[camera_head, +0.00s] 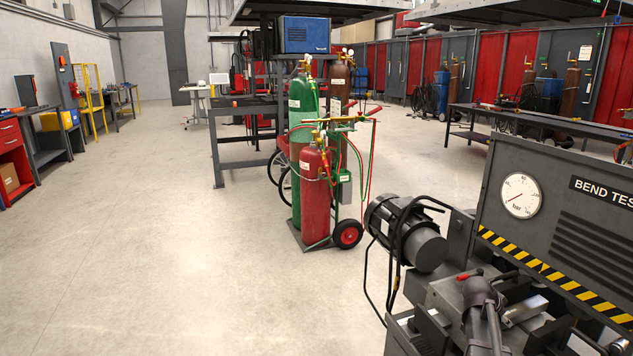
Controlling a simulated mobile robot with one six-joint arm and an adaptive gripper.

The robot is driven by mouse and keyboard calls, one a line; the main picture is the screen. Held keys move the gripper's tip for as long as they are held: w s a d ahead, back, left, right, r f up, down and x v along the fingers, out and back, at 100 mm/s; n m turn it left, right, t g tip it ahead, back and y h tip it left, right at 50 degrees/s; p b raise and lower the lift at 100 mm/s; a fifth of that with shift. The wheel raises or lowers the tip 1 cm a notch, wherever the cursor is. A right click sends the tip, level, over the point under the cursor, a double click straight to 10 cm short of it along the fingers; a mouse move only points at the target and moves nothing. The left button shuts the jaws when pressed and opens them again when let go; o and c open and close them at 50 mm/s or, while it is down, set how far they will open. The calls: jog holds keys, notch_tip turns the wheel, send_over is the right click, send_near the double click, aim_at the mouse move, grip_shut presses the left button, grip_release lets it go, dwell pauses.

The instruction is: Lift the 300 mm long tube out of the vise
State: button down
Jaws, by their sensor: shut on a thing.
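Below the stripe is a crowded group of grey metal parts, with a short red-tipped lever (470,274) and a bright metal block (522,311). I cannot tell which of these parts is the vise. No part is clearly the 300 mm tube, and the picture's bottom edge cuts the group off.
A motor (405,232) with loose black cables juts out left of the machine. Behind it stands a cart with a red cylinder (314,195) and a green cylinder (301,110). A dark workbench (540,121) is behind the machine. The floor (190,270) at left is clear.

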notch_tip(320, 180, up, 13)
jog(key=p, duration=1.2)
jog(key=shift+p, duration=0.35)
dwell(1.3)
jog(key=shift+s, duration=0.25)
dwell(0.4)
